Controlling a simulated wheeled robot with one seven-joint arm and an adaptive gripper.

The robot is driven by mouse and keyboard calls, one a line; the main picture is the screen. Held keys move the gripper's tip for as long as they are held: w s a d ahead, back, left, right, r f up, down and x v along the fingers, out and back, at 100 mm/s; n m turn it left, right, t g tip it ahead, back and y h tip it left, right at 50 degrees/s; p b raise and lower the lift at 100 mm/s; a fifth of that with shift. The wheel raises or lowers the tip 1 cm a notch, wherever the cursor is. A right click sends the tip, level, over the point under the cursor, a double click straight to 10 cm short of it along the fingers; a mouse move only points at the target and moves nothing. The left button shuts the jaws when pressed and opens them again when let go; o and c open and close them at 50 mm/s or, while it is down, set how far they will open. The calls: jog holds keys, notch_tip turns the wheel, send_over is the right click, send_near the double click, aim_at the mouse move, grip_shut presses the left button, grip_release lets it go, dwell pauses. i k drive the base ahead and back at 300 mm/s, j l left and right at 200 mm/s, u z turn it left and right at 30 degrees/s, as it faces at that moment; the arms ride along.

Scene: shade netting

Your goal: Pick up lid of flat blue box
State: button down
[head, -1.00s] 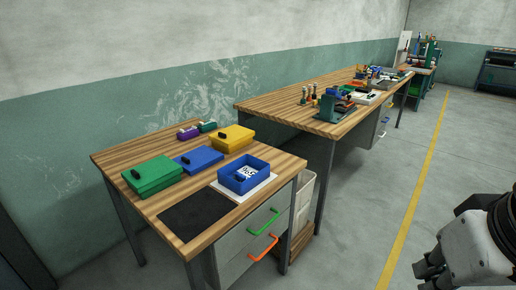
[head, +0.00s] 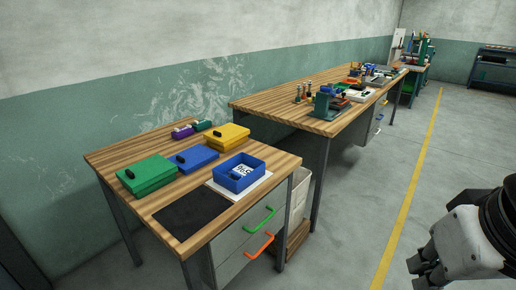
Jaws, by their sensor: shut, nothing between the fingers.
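A flat blue box lid (head: 206,157) with a small black handle (head: 181,158) lies on the near wooden table, between a green box and a yellow box. My gripper (head: 418,277) is at the lower right edge, over the floor, well apart from the table. It is shut and empty.
A green box (head: 151,180) and a yellow box (head: 221,142) have black handles. A black mat (head: 192,216) is bare at the front. A longer workbench (head: 276,105) with tools stands behind. The floor right of the table is clear.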

aim_at(189, 160)
jog(key=i+u, duration=0.1)
jog(key=u, duration=0.45)
jog(key=i+l+u, duration=0.8)
jog(key=i+l, duration=0.2)
jog(key=l, duration=0.15)
jog(key=i+l, duration=0.35)
jog(key=l, duration=0.3)
jog(key=i+l+u, duration=0.1)
jog(key=i+l, duration=0.1)
jog(key=l, duration=0.1)
